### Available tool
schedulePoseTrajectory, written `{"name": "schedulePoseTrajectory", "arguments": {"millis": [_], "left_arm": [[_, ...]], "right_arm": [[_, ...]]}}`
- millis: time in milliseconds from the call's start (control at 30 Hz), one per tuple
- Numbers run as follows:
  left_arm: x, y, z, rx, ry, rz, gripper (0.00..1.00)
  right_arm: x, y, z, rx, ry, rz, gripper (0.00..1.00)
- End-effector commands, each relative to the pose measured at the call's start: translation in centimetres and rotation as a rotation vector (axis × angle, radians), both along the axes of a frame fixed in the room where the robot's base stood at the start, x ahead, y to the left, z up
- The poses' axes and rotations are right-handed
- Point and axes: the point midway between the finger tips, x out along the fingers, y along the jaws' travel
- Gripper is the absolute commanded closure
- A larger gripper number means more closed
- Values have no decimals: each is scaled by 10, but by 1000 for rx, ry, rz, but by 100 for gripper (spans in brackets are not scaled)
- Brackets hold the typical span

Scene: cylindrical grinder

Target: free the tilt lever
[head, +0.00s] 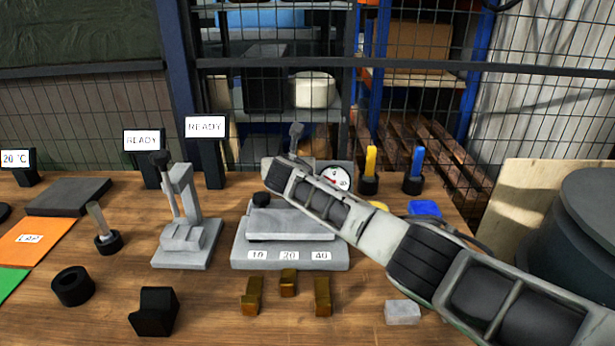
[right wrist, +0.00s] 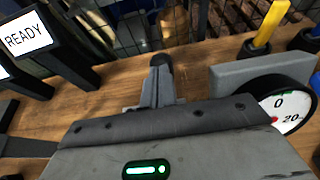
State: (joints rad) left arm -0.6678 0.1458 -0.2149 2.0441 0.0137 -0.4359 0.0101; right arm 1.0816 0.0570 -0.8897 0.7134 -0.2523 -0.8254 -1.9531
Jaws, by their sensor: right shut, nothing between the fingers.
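A grey stand (head: 185,232) holds a slanted lever (head: 165,186) with a black knob, left of centre in the head view. Right of it is a low grey fixture (head: 290,258) marked 10, 20 and 40, with a black knob (head: 260,199) on top. No label shows which part is the tilt lever. My right arm reaches across this fixture from the right and partly hides it. My right gripper (head: 297,130) points toward the back; in the right wrist view its fingers (right wrist: 160,66) are together and empty. My left gripper is out of view.
A round gauge (head: 337,178) stands close right of my right wrist, also in the right wrist view (right wrist: 287,106). Two READY displays (head: 205,128) stand behind. Several brass blocks (head: 288,283) lie in front. A yellow-handled tool (head: 370,162) stands right. A wire fence closes the back.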

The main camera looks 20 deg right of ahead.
Motion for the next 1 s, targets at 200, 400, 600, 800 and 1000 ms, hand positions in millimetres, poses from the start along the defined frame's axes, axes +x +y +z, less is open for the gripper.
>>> {"name": "schedulePoseTrajectory", "arguments": {"millis": [200,400,600,800,1000], "left_arm": [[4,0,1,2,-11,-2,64],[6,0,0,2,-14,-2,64],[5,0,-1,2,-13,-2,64],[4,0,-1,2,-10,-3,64],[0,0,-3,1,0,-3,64]], "right_arm": [[12,-5,1,24,89,-2,100],[17,-7,1,24,87,-1,100],[19,-9,2,24,84,-2,100],[20,-10,3,23,80,-2,100],[21,-11,5,21,77,-2,100]]}}
